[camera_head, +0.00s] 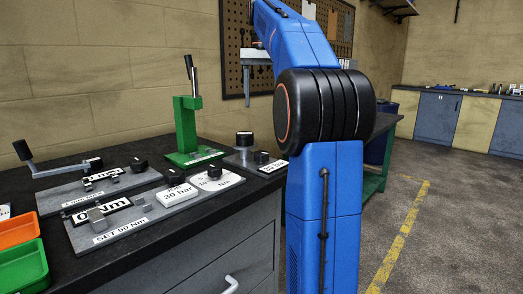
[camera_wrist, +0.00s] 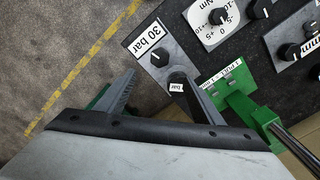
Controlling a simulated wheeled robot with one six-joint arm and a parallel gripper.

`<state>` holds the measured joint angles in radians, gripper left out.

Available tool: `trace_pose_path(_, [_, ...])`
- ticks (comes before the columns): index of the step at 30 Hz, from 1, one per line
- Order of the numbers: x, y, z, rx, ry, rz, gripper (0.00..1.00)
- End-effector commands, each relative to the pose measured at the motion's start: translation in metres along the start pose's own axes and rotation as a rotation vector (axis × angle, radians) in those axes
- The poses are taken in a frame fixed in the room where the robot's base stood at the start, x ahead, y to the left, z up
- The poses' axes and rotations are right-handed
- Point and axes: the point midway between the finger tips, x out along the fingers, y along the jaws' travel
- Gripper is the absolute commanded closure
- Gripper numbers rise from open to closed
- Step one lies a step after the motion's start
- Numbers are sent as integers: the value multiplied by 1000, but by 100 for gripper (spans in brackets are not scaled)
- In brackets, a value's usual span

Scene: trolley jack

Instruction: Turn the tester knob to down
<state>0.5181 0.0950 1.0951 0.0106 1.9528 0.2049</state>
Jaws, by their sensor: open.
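A grey plate (camera_head: 238,163) with a bar label stands at the right end of the bench, with a small black knob (camera_head: 261,157) and a taller black-topped post (camera_head: 244,138). I take it for the tester, but no name is readable. In the wrist view its label (camera_wrist: 149,38) reads 30 bar, the black knob (camera_wrist: 160,57) sits beside it, and the post (camera_wrist: 178,79) shows partly behind a finger. The knob's pointer direction is too small to tell. My gripper (camera_head: 250,92) is open and empty, high above the bench. In the wrist view its fingertips (camera_wrist: 155,76) are apart, with the knob just beyond them.
A green jack (camera_head: 186,125) with an upright lever stands next to the plate. Other plates with knobs and a dial card (camera_head: 215,179) fill the bench. Orange (camera_head: 18,231) and green (camera_head: 22,268) trays lie at left. Open floor lies at right.

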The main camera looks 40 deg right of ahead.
Motion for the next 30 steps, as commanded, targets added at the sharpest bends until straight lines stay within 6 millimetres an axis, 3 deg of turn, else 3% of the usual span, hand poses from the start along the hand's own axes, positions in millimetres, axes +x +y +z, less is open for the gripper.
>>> trace_pose_path(8, [12, -1, 1, -42, 2, 11, 39])
trace_pose_path(30, [138, 0, 0, -40, 1, 10, 39])
